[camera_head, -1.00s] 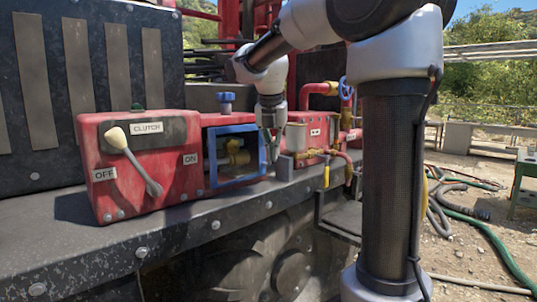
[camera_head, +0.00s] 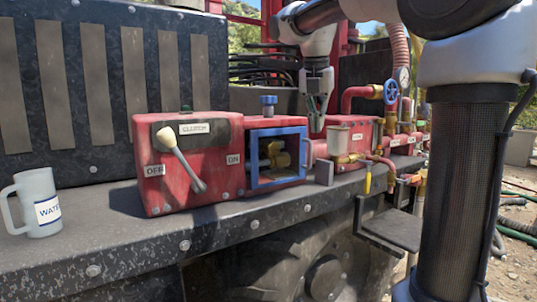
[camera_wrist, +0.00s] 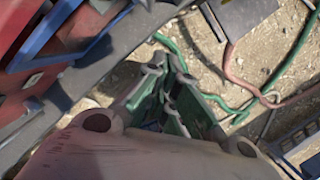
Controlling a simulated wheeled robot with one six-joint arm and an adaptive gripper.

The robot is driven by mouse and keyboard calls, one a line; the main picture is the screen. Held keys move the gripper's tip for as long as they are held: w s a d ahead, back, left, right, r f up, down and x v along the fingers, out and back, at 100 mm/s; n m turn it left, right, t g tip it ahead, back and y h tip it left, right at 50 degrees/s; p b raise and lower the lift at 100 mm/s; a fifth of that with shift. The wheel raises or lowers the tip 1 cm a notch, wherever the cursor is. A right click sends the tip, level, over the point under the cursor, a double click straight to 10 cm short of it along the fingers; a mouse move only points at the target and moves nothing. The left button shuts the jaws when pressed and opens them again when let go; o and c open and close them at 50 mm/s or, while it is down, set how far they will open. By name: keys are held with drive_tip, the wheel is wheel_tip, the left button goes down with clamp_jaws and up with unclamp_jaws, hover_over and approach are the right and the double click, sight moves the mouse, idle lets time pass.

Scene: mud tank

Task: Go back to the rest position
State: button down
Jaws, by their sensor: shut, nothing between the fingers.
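My gripper (camera_head: 317,119) hangs from my arm, pointing down, above the red machine housing in the head view. It stands just right of the blue-framed opening (camera_head: 254,160) and left of the grey cup-like fitting (camera_head: 339,141). Its fingers are shut with nothing between them. In the wrist view, the gripper (camera_wrist: 172,88) points down over bare ground with hoses, and the blue frame (camera_wrist: 45,40) shows at the upper left. I cannot tell whether the fingers touch anything in the head view, but they look clear.
A red clutch box (camera_head: 188,178) with a lever sits on the dark ledge (camera_head: 110,228). A white mug (camera_head: 37,203) marked "WAT" stands at the left. Red pipes, a blue valve wheel (camera_head: 391,91) and a yellow handle (camera_head: 368,181) lie to the right of my gripper.

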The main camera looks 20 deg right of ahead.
drive_tip(key=s+a+f+m+y, duration=0.1)
drive_tip(key=s+f+m, duration=0.1)
drive_tip(key=f+m, duration=0.5)
drive_tip(key=s+f+m, duration=0.2)
drive_tip(key=m, duration=0.9)
drive_tip(key=s+f+m+t, duration=0.1)
drive_tip(key=s+f+m, duration=0.4)
drive_tip(key=s, duration=0.4)
drive_tip(key=s+f+m+t, duration=0.1)
drive_tip(key=s+f+m, duration=0.3)
drive_tip(key=s, duration=0.5)
drive_tip(key=shift+s+f+m+y, duration=0.35)
drive_tip(key=shift+f+m+y, duration=0.05)
drive_tip(key=shift+f, duration=0.1)
